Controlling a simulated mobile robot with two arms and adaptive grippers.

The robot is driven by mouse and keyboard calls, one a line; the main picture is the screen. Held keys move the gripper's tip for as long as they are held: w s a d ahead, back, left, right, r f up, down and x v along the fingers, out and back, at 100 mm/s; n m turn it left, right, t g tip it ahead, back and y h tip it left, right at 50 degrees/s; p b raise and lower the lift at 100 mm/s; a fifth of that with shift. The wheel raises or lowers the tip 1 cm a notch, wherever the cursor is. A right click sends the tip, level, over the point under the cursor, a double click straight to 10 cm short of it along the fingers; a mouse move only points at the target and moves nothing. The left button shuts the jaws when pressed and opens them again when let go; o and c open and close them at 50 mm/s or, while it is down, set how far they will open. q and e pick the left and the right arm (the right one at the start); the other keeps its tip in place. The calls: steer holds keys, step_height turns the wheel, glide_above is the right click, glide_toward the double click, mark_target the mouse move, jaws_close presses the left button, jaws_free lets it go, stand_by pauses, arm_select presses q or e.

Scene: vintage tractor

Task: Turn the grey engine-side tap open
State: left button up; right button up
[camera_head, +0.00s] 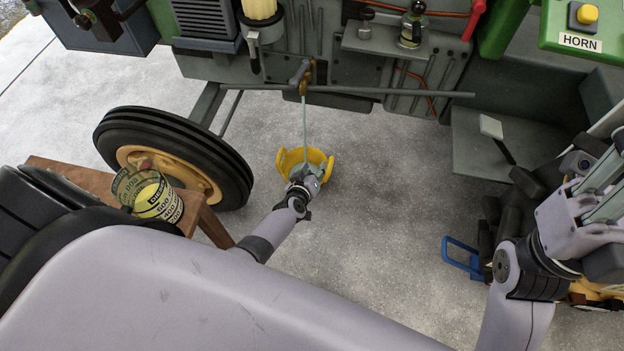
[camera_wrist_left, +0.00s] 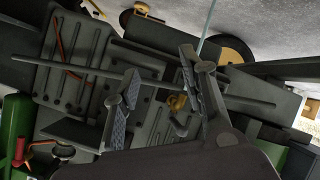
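The grey tap (camera_head: 300,72) sits on a brass fitting low on the tractor's engine side in the head view. A thin pale green stream (camera_head: 305,120) runs down from it toward a yellow pan (camera_head: 284,160) on the floor. My left gripper (camera_head: 304,172) overlaps the pan in this view, below the tap. In the left wrist view, the brass fitting (camera_wrist_left: 177,102) and the grey tap handle (camera_wrist_left: 182,127) show between the fingers of my left gripper (camera_wrist_left: 158,82). It is open and empty, apart from the tap. My right arm is at the right edge; its finger state is unclear.
A wooden bench (camera_head: 72,176) holds a measuring jug (camera_head: 150,195) beside the front wheel (camera_head: 180,150). A grey rod (camera_head: 390,92) runs along the engine side. A blue-handled item (camera_head: 460,258) stands on the right. Bare concrete floor lies between.

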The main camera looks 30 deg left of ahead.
arm_select(q)
steer(key=shift+m+g+h, duration=0.4)
steer(key=shift+m+g, duration=0.2)
steer(key=shift+m, duration=0.1)
steer(key=shift+s+d+f+p, duration=0.2)
steer(key=shift+s+f, duration=0.15)
steer(key=shift+s, duration=0.25)
steer(key=shift+s+d+f+p, duration=0.2)
steer(key=shift+s+f, duration=0.1)
steer(key=shift+s, duration=0.3)
steer(key=shift+s+d+f+p, duration=0.1)
steer(key=shift+s+d+f, duration=0.1)
steer(key=shift+s+f, duration=0.3)
steer(key=shift+s+r, duration=0.1)
steer(key=shift+r, duration=0.05)
